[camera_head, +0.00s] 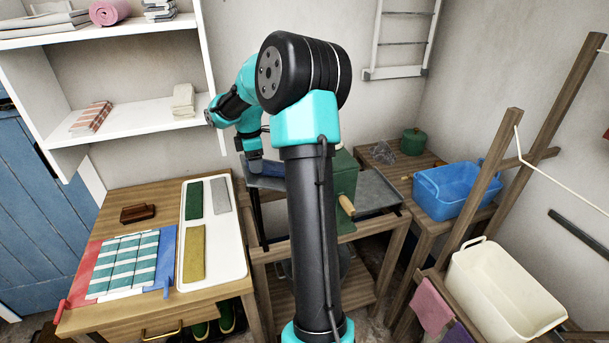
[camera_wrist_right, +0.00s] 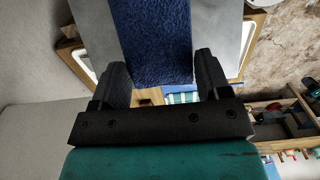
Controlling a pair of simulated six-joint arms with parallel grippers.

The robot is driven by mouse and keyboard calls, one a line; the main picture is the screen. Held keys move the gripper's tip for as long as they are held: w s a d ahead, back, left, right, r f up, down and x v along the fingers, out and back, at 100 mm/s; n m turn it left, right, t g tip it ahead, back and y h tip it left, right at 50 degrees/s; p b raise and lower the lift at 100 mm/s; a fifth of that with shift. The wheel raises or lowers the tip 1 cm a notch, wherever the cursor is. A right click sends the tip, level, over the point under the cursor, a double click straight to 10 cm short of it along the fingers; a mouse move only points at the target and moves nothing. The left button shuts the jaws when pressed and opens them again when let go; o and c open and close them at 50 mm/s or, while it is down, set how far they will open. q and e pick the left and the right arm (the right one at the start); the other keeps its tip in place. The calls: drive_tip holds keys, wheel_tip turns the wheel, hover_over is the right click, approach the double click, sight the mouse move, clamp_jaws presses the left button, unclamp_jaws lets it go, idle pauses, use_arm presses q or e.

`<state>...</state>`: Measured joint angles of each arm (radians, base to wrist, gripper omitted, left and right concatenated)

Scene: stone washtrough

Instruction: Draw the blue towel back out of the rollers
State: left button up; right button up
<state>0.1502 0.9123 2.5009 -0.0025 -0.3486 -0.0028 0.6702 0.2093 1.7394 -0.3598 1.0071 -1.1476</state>
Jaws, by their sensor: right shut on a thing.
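The blue towel (camera_head: 267,168) lies on the left grey tray of the green wringer (camera_head: 344,185), mostly hidden by my right arm. In the right wrist view the towel (camera_wrist_right: 152,40) runs as a dark blue strip between the fingers of my right gripper (camera_wrist_right: 160,80). That gripper (camera_head: 255,166) points down over the left tray and is shut on the towel. The rollers are hidden behind my arm, so I cannot tell how much towel is between them. My left gripper is not in view.
A wooden table (camera_head: 120,195) at left holds a striped cloth (camera_head: 125,263), a brush (camera_head: 138,213) and a white tray (camera_head: 211,265) of folded cloths. The wringer's wooden handle (camera_head: 347,205) sticks out. At right stand a blue tub (camera_head: 445,190) and a cream bin (camera_head: 500,295).

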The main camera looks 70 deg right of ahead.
drive_tip(key=shift+w+a+r, duration=0.55)
drive_tip(key=shift+w+a, duration=0.15)
drive_tip(key=shift+w, duration=0.25)
drive_tip(key=shift+w+a+r, duration=0.55)
drive_tip(key=shift+w+a, duration=0.15)
drive_tip(key=shift+w, duration=0.2)
drive_tip(key=shift+r, duration=0.1)
drive_tip(key=shift+r, duration=2.95)
